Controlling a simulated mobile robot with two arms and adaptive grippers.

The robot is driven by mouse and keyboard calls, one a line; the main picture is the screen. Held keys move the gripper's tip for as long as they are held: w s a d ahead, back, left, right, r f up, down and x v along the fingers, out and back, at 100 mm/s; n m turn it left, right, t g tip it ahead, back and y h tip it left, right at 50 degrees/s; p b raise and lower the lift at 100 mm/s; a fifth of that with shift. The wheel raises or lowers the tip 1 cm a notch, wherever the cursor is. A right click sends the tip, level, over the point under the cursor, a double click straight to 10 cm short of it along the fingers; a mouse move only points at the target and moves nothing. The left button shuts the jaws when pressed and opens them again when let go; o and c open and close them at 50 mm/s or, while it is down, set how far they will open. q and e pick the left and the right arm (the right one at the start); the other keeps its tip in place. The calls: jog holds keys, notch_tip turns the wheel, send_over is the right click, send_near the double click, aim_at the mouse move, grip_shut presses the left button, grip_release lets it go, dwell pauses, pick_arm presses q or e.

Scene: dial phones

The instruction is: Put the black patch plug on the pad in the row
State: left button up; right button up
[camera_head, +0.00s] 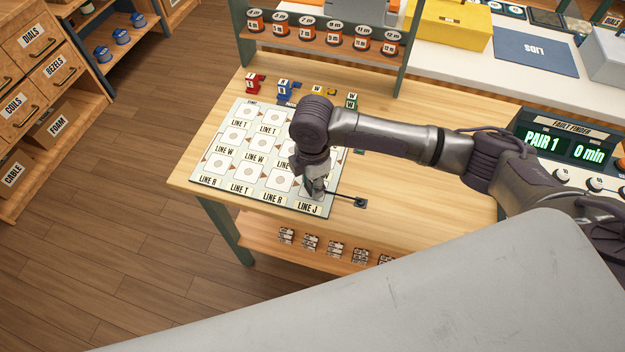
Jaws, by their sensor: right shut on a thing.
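My right gripper (315,190) points down over the front right corner of the pale board (196,182), just above the LINE J label (309,209). It is shut on the black patch plug, which the fingers mostly hide. A thin black cord (338,195) runs from the fingertips to a small dark block (360,202) on the table, right of the board. The board carries rows of white pads, such as the front-row pad (245,174). I cannot tell whether the plug touches the pad beneath it. My left gripper is not in view.
Coloured blocks, including a red one (254,84) and a blue one (290,89), stand behind the board. Several orange-and-black spools (307,28) fill a shelf above. A fault finder (570,145) reads PAIR 1, 0 min. The wooden tabletop (430,190) is clear at right.

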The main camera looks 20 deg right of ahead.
jog(key=shift+f, duration=0.1)
jog(key=o, duration=1.1)
jog(key=shift+o, duration=0.2)
notch_tip(320, 180, up, 12)
jog(key=shift+r+b, duration=0.15)
jog(key=shift+b, duration=0.3)
